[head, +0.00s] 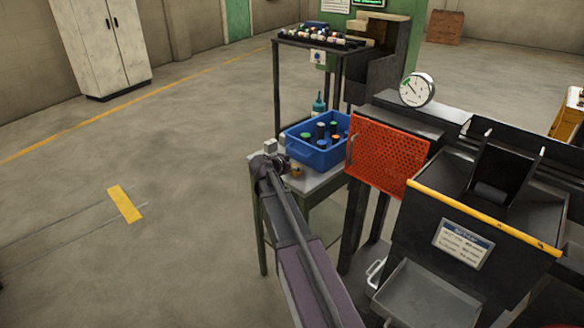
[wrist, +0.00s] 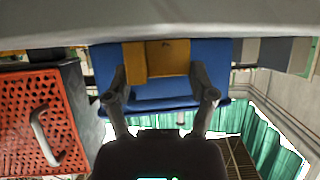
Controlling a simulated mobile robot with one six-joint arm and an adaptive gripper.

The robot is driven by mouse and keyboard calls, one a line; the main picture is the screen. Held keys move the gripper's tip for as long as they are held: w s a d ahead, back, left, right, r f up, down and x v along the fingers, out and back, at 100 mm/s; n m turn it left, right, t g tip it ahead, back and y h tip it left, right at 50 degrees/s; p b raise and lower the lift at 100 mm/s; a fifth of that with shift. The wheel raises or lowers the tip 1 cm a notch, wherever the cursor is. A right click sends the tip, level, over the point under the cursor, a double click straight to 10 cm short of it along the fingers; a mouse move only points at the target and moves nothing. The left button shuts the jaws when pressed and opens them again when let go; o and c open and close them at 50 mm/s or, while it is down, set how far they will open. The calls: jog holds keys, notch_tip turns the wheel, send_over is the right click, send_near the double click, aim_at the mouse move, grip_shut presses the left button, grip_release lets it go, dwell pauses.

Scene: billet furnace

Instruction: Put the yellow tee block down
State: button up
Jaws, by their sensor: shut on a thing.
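The yellow tee block (wrist: 160,58) is between the two fingers of my gripper (wrist: 158,72) in the wrist view, which looks upside down. My gripper is shut on it. In the head view my gripper (head: 281,163) is at the left end of the small grey table (head: 318,186), beside the blue crate. A small yellowish bit of the block (head: 297,170) shows just right of the gripper there; the arm hides most of the rest. The block is close to the table top; I cannot tell whether it touches.
The blue crate (head: 303,153) holds several bottle-like items and stands right behind the gripper. A small light grey block (head: 270,146) and a teal bottle (head: 318,104) are near the crate. A red perforated panel (head: 387,155) stands to the right.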

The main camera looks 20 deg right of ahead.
jog(key=o, duration=1.2)
jog(key=shift+o, duration=0.2)
jog(key=shift+r, duration=0.15)
jog(key=p+v, duration=0.6)
jog(key=v, duration=0.6)
